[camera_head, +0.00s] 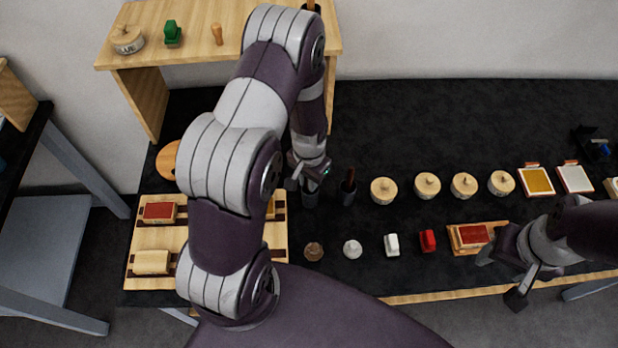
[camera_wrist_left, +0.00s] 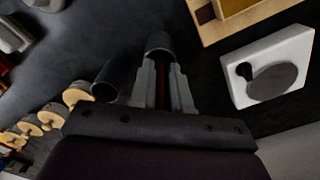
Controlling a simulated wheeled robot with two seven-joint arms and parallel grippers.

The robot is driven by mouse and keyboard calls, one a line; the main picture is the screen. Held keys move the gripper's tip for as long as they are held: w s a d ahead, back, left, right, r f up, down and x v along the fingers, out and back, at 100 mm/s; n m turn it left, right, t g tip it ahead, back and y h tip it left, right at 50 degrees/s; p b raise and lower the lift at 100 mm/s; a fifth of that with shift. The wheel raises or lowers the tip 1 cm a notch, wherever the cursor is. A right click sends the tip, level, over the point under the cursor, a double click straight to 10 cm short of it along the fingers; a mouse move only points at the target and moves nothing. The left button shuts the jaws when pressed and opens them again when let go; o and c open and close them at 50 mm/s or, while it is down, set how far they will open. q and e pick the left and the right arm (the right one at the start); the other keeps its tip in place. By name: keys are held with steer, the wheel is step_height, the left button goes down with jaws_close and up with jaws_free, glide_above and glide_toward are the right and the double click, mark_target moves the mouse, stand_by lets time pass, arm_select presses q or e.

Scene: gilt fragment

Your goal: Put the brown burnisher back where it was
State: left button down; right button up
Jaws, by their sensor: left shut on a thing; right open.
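My left gripper (camera_head: 311,174) is shut on a dark brown stick-like tool, likely the brown burnisher; it shows between the fingers in the left wrist view (camera_wrist_left: 163,84). The tool points at a dark cylindrical cup (camera_head: 310,196), also seen beyond the fingertips (camera_wrist_left: 158,44). I cannot tell how far the tool is inside it. A second dark cup (camera_head: 349,196) stands just right, with a dark reddish-brown handle (camera_head: 350,177) sticking up; this cup also shows in the wrist view (camera_wrist_left: 108,80). My right gripper (camera_head: 502,275) is open and empty near the table's front edge.
Several lidded round jars (camera_head: 384,190) stand right of the cups. Small white and red blocks (camera_head: 428,240) and a wooden tray (camera_head: 490,247) with a red pad lie in front. A wooden shelf (camera_head: 195,12) stands back left. The dark table behind the jars is clear.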

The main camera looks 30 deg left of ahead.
arm_select(q)
steer(key=c, duration=1.2)
jaws_free()
steer(key=shift+w+f, duration=0.1)
steer(key=shift+w, duration=0.1)
steer(key=shift+o, duration=0.5)
steer(key=shift+w+f, duration=0.1)
steer(key=shift+w, duration=0.15)
steer(key=shift+s+r, duration=0.15)
steer(key=shift+r, duration=0.4)
step_height(320, 180, up, 11)
steer(key=shift+s+r+b, duration=0.1)
steer(key=shift+s+b, duration=0.05)
steer(key=shift+b, duration=0.95)
steer(key=s+d+r+n+t+b, duration=0.1)
steer(key=s+d+b, duration=0.2)
steer(key=s+d, duration=0.2)
steer(key=s, duration=0.3)
steer(key=shift+s+d+n, duration=0.2)
steer(key=shift+s+n, duration=0.1)
steer(key=shift+s, duration=0.05)
arm_select(e)
steer(key=f, duration=0.5)
steer(key=shift+w+f, duration=0.35)
